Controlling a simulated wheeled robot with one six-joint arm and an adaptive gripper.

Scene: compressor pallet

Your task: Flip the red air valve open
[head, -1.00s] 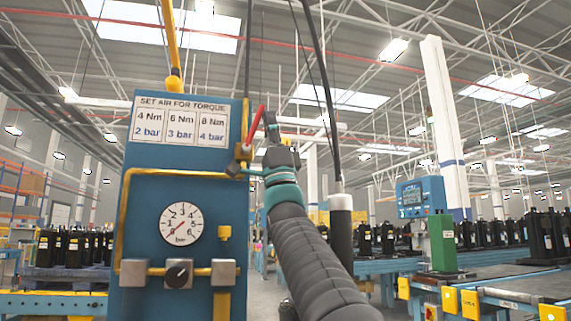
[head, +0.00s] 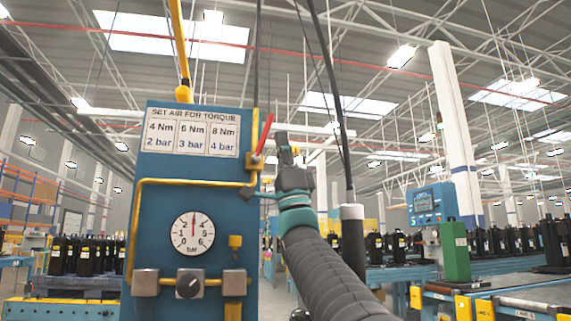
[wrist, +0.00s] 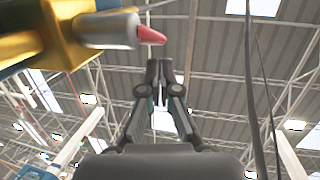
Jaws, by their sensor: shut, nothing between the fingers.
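The red air valve lever (head: 265,134) sits on the yellow pipe at the upper right edge of the blue panel (head: 214,173). It slants upward and a little to the right. In the wrist view the red lever tip (wrist: 150,36) shows beyond my fingertips, on a grey and yellow valve body (wrist: 105,30). My gripper (head: 282,138) is just right of the lever with its fingers pointing up; it also shows in the wrist view (wrist: 159,72). It is shut and empty. A gap shows between fingers and lever in both views.
The panel carries a round pressure gauge (head: 192,234) with its needle pointing up near 3, a black knob (head: 189,284) and a torque sign (head: 190,133). A dark hanging tool (head: 352,240) is right of my arm. A green box (head: 454,250) stands farther right.

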